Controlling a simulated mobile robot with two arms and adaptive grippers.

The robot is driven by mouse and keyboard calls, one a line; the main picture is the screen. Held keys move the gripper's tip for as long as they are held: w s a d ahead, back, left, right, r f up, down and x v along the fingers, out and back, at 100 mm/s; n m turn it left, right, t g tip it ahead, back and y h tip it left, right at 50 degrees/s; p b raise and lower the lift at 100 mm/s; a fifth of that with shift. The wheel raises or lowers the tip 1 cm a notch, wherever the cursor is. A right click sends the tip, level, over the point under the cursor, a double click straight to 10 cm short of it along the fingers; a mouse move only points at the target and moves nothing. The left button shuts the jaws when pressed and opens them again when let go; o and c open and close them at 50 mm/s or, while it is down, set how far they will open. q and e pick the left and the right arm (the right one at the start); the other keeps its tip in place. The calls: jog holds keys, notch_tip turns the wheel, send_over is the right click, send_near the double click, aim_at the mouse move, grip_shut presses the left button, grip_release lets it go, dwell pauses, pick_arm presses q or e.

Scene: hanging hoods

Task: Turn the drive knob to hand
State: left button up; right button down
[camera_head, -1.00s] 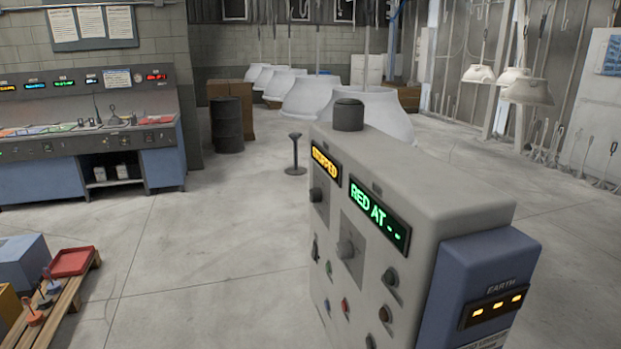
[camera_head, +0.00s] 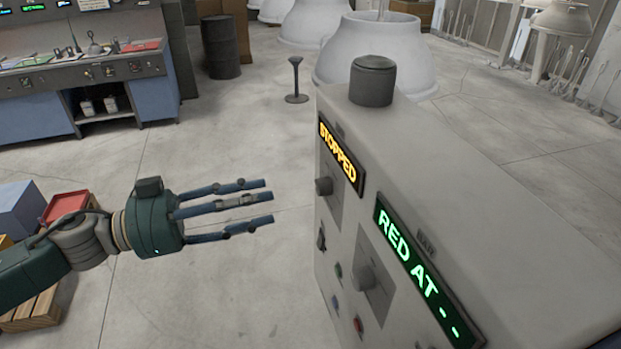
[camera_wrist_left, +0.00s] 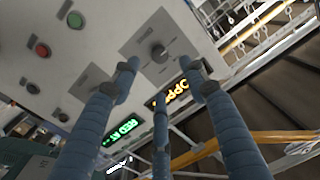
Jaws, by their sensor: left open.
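The grey control box has a dark knob (camera_head: 324,186) on a plate beside the lit "STOPPED" display (camera_head: 341,158). A second knob (camera_head: 364,280) is beside the green "RED AT" display (camera_head: 415,268). In the left wrist view, the upper knob (camera_wrist_left: 159,53) lies ahead of the spread fingers (camera_wrist_left: 163,80), and the "STOPPED" display is mirrored or turned over. My right gripper is not in view.
A small switch (camera_head: 321,238) and coloured buttons (camera_head: 358,326) sit lower on the same face. A dark cap (camera_head: 372,80) stands on top of the box. A thin post (camera_head: 295,80) stands behind on the floor.

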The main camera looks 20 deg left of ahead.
aim_at(317, 189)
pick_arm(q)
jog(key=b+x, duration=0.1)
jog(key=x, duration=0.5)
jog(key=shift+s+d+r+b, duration=0.1)
jog(key=shift+r+b, duration=0.05)
jog(key=shift+b, duration=0.25)
jog(key=shift+d, duration=0.2)
jog(key=shift+w+d+r, duration=0.1)
jog(key=shift+w+d, duration=0.1)
jog(key=shift+w, duration=0.1)
jog(key=shift+p+x, duration=0.75)
jog(key=shift+x, duration=0.05)
jog(key=shift+w+d+f, duration=0.2)
jog(key=shift+w+d, duration=0.05)
jog(key=shift+d, duration=0.1)
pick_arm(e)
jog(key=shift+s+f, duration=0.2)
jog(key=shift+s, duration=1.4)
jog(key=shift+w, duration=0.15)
